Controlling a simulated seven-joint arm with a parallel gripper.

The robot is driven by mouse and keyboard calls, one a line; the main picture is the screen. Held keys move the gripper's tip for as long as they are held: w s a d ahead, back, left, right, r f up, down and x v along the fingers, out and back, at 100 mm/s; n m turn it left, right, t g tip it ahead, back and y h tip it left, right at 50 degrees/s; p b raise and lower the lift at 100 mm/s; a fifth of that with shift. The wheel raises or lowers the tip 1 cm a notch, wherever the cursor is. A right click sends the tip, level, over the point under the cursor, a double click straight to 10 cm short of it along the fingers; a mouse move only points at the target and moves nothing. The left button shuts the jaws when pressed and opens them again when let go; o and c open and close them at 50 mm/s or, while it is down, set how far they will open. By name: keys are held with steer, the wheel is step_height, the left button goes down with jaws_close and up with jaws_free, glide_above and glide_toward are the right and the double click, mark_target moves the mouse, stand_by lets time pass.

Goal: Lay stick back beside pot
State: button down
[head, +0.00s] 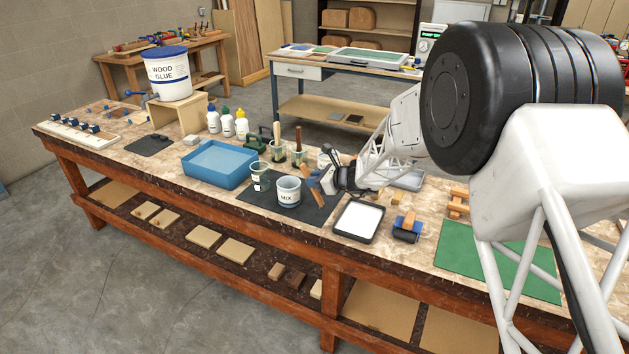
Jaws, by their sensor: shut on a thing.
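My gripper (320,182) is at the middle of the bench, just right of the pot. It is shut on the wooden stick (317,197), a flat brown strip that stands tilted, its lower end near the dark mat. The pot (288,194) is a pale grey cup marked MIX and stands upright on the dark mat (258,217). The stick is beside the pot, to its right, not in it. I cannot tell whether the stick's lower end touches the mat. My gripper's fingers partly hide the stick.
Cups with brush handles (298,140) stand behind. The mat's front part is clear.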

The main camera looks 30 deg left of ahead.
steer(key=shift+f, duration=0.15)
steer(key=c, duration=1)
jaws_free()
steer(key=shift+c, duration=0.2)
steer(key=shift+d+r, duration=0.3)
steer(key=shift+d, duration=0.05)
steer(key=w+v, duration=0.1)
steer(key=v, duration=1)
steer(key=shift+s, duration=0.5)
steer(key=shift+d, duration=0.15)
